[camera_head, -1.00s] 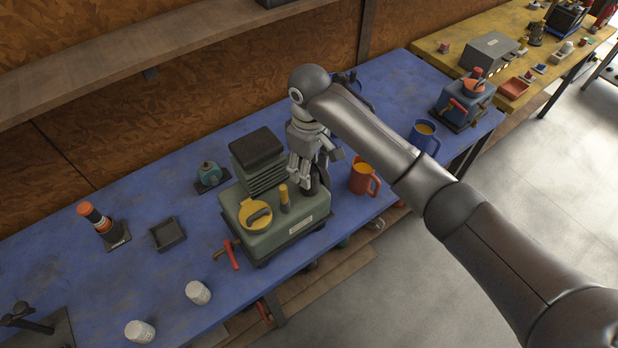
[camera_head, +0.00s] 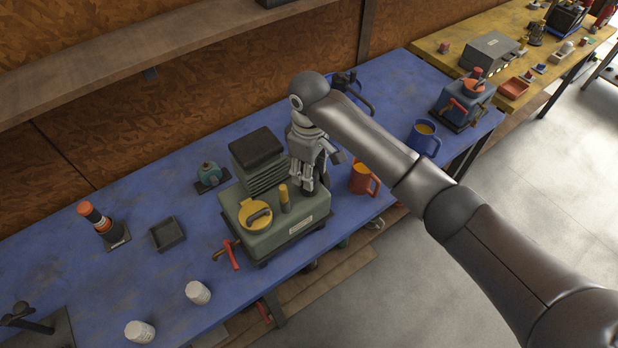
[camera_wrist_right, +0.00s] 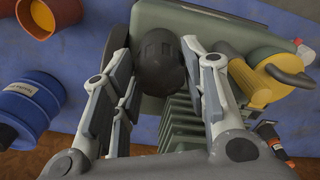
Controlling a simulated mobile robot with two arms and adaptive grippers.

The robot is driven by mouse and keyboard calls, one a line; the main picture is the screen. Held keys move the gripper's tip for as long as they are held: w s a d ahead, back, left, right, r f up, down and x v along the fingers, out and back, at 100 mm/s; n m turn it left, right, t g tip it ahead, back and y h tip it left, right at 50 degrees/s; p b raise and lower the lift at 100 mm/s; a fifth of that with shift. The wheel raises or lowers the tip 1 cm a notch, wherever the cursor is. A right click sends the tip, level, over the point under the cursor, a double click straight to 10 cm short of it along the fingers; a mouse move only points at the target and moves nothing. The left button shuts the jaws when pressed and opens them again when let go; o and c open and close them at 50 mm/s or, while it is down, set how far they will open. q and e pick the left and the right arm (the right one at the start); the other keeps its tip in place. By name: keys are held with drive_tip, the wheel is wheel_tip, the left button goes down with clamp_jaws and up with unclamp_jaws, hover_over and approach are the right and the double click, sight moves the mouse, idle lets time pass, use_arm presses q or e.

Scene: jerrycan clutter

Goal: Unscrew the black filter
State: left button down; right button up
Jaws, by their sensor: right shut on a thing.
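The black filter (camera_wrist_right: 162,62) is a dark rounded body on the green housing (camera_head: 290,230), between the two fingers of my right gripper (camera_wrist_right: 158,85) in the wrist view. The right gripper is shut on it. In the head view the right gripper (camera_head: 312,182) reaches down onto the right end of the housing, and its fingers hide most of the filter. The housing also has a yellow round cap (camera_head: 254,214), a yellow post (camera_head: 284,198), and a ribbed green stack with a black top (camera_head: 257,148). My left gripper is not in view.
An orange mug (camera_head: 361,181) stands close to the right of the gripper, with a blue mug (camera_head: 424,137) beyond. A red-handled tap (camera_head: 232,255) sticks out at the housing's front left. White jars (camera_head: 198,292) and a black tray (camera_head: 167,234) lie left.

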drive_tip(key=n, duration=0.4)
drive_tip(key=shift+n, duration=1)
drive_tip(key=n, duration=0.3)
drive_tip(key=n, duration=0.2)
drive_tip(key=shift+n, duration=1.5)
